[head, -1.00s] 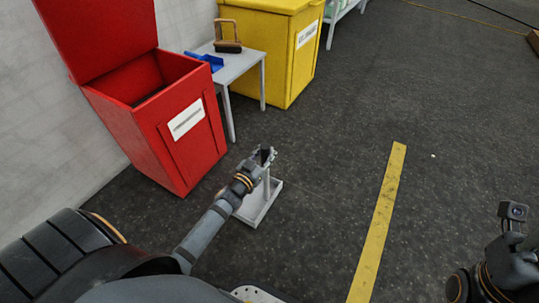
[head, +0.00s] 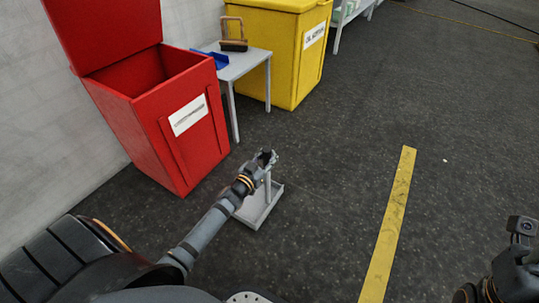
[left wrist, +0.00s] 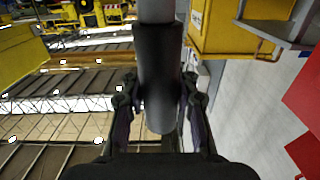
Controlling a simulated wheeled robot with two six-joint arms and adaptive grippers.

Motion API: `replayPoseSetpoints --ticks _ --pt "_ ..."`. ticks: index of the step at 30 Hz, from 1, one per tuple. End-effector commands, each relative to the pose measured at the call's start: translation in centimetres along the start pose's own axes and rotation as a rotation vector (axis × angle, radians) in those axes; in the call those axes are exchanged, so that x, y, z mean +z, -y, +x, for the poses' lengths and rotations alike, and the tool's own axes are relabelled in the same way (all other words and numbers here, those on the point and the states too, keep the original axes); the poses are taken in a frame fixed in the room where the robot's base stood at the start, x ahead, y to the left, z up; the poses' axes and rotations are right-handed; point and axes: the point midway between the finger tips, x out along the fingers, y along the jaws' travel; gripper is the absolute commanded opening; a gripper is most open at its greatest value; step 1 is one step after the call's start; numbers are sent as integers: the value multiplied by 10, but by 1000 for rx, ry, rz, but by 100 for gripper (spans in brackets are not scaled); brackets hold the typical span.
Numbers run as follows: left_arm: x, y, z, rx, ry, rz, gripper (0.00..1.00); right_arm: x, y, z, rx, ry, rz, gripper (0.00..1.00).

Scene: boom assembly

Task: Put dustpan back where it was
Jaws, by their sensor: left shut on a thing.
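The long-handled grey dustpan (head: 262,212) shows in the head view as a pale tray with an upright post, low over the dark floor in front of the red bin. I cannot tell whether its tray touches the floor. My left gripper (head: 266,158) is shut on the top of its handle. In the left wrist view the dark grip of the handle (left wrist: 157,85) lies between the two fingers. My right arm shows only in part at the right edge of the head view, and its fingers are out of sight.
An open red bin (head: 170,130) stands left. Behind it a small grey table (head: 250,63) bears a blue scoop (head: 212,59) and a wooden-handled brush (head: 234,44). A yellow bin (head: 285,60) stands beyond. A yellow floor stripe (head: 390,220) runs right; the surrounding floor is clear.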

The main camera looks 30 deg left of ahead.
Motion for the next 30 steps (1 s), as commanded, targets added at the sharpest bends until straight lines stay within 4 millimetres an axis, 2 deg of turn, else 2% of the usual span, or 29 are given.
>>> replayPoseSetpoints --ticks 2,3,9,18,22,27,30 --pt "-4 0 1 2 -5 2 0 -1 0 2 2 -3 0 37" --pt "0 0 -1 -1 4 -2 24 -1 -1 2 2 -4 -1 37" --pt "0 0 -1 -1 4 -1 51 -2 -1 3 4 -8 0 37" --pt "0 0 -1 -1 3 -1 52 -2 -1 3 4 -10 0 37" --pt "2 1 -8 -2 5 0 52 -2 -1 1 4 -10 0 37" --pt "2 0 -31 -1 6 -2 52 -2 0 -4 2 -9 -1 37" --pt "-6 0 -56 1 11 -2 52 -1 -3 16 6 -3 2 37"
